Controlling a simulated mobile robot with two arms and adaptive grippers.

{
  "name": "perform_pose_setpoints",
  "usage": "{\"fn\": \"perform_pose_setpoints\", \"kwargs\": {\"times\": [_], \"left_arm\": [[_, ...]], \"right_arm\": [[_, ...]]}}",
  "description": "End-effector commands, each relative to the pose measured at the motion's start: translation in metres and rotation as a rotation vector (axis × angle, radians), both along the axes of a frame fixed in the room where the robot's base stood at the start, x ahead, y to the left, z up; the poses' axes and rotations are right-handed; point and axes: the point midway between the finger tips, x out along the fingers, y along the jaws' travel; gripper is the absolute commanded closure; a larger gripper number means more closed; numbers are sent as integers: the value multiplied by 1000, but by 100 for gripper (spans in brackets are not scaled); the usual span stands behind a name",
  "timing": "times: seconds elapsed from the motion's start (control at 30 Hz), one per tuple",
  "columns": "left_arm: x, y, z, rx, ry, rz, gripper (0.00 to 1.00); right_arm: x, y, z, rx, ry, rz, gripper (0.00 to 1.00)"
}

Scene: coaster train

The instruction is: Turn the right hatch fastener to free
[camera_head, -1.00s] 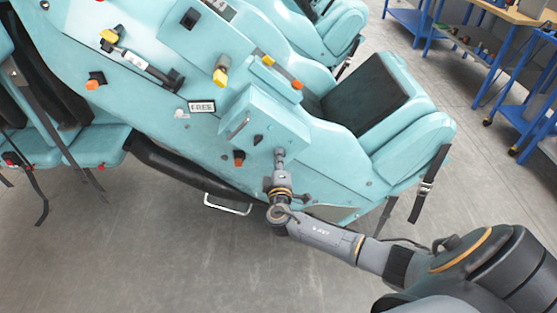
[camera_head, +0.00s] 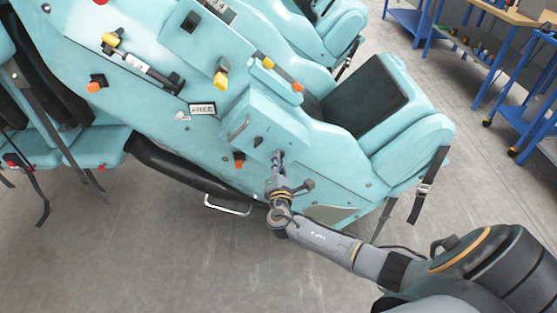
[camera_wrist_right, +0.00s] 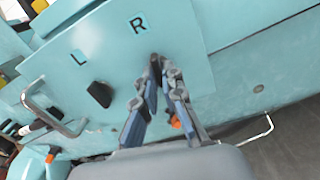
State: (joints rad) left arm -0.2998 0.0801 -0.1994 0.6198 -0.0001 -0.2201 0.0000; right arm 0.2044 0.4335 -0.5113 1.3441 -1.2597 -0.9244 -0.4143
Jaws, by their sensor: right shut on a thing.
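The teal hatch (camera_head: 283,135) is on the side of the coaster car and carries the letters L and R in the right wrist view (camera_wrist_right: 112,50). The left fastener is a dark knob (camera_head: 258,141) below the L; it also shows in the right wrist view (camera_wrist_right: 100,94). My right gripper (camera_head: 279,156) is at the right fastener, below the R. In the right wrist view its fingertips (camera_wrist_right: 160,68) close around the fastener, which they almost wholly hide. How far the fastener is turned cannot be seen. My left gripper is not in view.
A FREE label (camera_head: 202,109) is on the car left of the hatch. An orange knob (camera_head: 239,160) sits below the hatch, and a metal step (camera_head: 228,207) juts out lower. Yellow and orange handles (camera_head: 220,80) are above. The floor in front is clear.

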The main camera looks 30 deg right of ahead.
Motion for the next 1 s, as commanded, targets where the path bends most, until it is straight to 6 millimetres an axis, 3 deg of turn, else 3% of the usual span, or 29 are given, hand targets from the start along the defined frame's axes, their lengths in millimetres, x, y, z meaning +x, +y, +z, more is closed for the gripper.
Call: {"fn": "perform_pose_setpoints", "kwargs": {"times": [0.3,0.83,0.9,0.97,1.0], "left_arm": [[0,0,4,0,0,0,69],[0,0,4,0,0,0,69],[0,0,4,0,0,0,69],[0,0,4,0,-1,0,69],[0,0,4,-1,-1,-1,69]], "right_arm": [[0,-2,1,-101,60,-4,100],[0,-2,0,-119,70,-4,100],[0,-2,0,-119,70,-4,80],[0,-2,0,-119,70,-4,69],[0,-2,0,-119,70,-3,69]]}}
